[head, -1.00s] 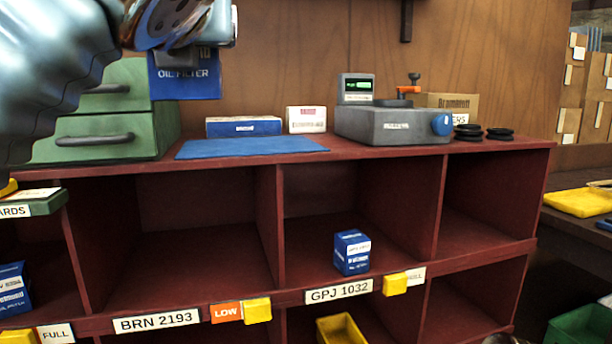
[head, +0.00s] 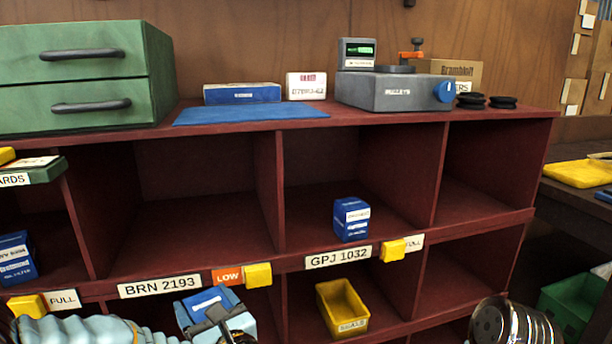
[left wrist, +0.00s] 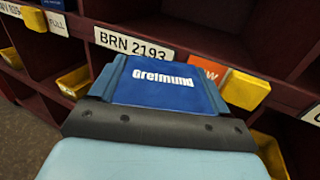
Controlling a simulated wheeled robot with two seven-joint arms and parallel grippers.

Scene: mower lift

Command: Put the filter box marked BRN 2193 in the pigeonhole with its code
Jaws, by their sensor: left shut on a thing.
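The held filter box (head: 207,300) is blue and white. My left gripper (head: 222,318) is shut on it, low in front of the rack and just below the BRN 2193 label (head: 159,287). In the left wrist view the box (left wrist: 165,84) shows a blue face with the white word Greimund; no code is readable on it. The label also shows there (left wrist: 134,44), just beyond the box. The BRN 2193 pigeonhole (head: 200,235) above that label looks empty. My right gripper is not in view.
The GPJ 1032 pigeonhole to the right holds a blue box (head: 351,219). An orange LOW tag and a yellow block (head: 258,275) sit on the shelf edge. A yellow bin (head: 342,307) stands below. A blue mat (head: 250,114) and grey scale (head: 390,92) are on top.

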